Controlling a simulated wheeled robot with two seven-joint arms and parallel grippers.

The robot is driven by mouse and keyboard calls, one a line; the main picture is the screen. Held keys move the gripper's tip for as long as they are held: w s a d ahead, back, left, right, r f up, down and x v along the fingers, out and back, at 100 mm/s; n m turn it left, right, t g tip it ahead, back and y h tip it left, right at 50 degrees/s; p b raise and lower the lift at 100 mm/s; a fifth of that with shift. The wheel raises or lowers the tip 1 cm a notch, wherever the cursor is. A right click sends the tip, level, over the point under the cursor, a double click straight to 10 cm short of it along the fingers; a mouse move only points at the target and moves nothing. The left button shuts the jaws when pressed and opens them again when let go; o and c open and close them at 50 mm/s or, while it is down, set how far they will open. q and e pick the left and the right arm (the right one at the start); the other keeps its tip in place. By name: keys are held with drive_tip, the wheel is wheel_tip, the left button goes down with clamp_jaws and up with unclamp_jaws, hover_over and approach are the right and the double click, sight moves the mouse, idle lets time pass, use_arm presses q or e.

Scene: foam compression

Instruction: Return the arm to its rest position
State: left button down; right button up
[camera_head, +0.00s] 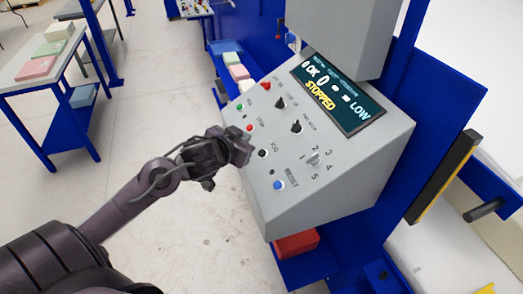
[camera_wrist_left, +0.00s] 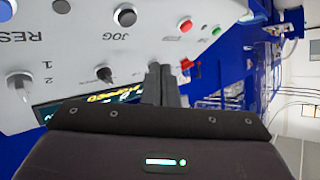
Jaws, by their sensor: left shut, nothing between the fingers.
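My left arm reaches in from the lower left in the head view. My left gripper (camera_head: 238,150) is shut and empty, close to the left edge of the grey control panel (camera_head: 345,178). In the left wrist view, the shut fingers (camera_wrist_left: 161,84) show in front of the panel, near the black JOG button (camera_wrist_left: 125,16) and the red button (camera_wrist_left: 186,64). I cannot tell whether the fingertips touch the panel. My right gripper is not in view.
The panel has several knobs, a blue RESET button (camera_head: 279,185) and a screen (camera_head: 337,93) reading STOPPED and LOW. A red box (camera_head: 296,243) sits below it. A blue-framed table (camera_head: 50,75) with foam blocks stands at far left. The floor (camera_head: 150,90) between is clear.

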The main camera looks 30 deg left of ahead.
use_arm(q)
drive_tip(key=s+d+f+g+h, duration=0.1)
drive_tip(key=s+d+f+g, duration=0.5)
drive_tip(key=s, duration=0.4)
drive_tip(key=s+d+f+g+h, duration=0.1)
drive_tip(key=s+d+f+g, duration=0.2)
drive_tip(key=s+d+f, duration=0.6)
wheel_tip(320, 180, down, 31)
drive_tip(key=s+a+g+b, duration=0.1)
drive_tip(key=s+g+b, duration=0.1)
drive_tip(key=b, duration=0.3)
drive_tip(key=s+a+f+b, duration=0.1)
drive_tip(key=s+a+f, duration=0.1)
drive_tip(key=s+f, duration=0.8)
drive_tip(key=s+a+f+m+b, duration=0.1)
drive_tip(key=s+f+b, duration=0.1)
drive_tip(key=s+f, duration=0.8)
wheel_tip(320, 180, down, 3)
drive_tip(key=shift+a+f+g+y, duration=0.15)
drive_tip(key=shift+a+g+y, duration=0.15)
drive_tip(key=shift+a+g, duration=0.1)
drive_tip(key=shift+s, duration=0.1)
